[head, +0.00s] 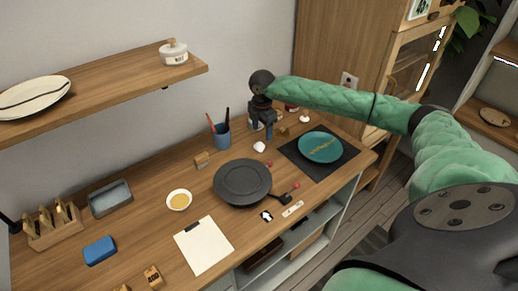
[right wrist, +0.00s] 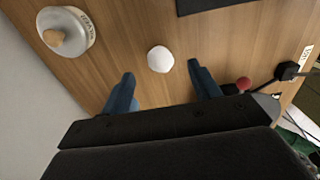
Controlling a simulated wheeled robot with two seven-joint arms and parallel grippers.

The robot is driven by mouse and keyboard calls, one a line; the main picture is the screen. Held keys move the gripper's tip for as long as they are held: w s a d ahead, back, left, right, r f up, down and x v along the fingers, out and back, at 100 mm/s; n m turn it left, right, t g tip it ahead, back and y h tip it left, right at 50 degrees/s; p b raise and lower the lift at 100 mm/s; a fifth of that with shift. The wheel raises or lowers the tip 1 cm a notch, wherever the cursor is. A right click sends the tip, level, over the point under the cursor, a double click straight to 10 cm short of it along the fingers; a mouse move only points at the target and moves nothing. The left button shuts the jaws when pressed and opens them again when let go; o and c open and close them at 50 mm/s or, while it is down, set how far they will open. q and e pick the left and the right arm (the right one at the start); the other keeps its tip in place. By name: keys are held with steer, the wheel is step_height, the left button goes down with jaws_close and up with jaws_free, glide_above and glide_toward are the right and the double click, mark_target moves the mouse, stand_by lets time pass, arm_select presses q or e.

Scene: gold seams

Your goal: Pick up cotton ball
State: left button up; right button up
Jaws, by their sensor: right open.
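The cotton ball (head: 259,147) is a small white lump on the wooden desk, behind the dark round plate. In the right wrist view the cotton ball (right wrist: 160,59) lies just beyond the fingertips, in line with the gap between them. My right gripper (head: 262,133) points down over the back of the desk, close to the cotton ball. Its blue fingers (right wrist: 160,75) are spread and nothing is between them. My left gripper does not show clearly.
A lidded jar (right wrist: 67,32) stands near my right gripper. A blue pen cup (head: 222,134) is left of it. A dark plate (head: 242,182) lies in front, and a teal plate sits on a black mat (head: 346,161) to the right. A shelf (head: 110,89) hangs behind.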

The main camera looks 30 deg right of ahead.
mark_target(259, 144)
steer(key=f, duration=0.2)
steer(key=a+f+b, duration=0.1)
steer(key=f, duration=0.2)
steer(key=shift+f, duration=0.4)
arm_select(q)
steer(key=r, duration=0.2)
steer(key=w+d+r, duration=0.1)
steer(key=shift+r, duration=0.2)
arm_select(e)
steer(key=c, duration=1.1)
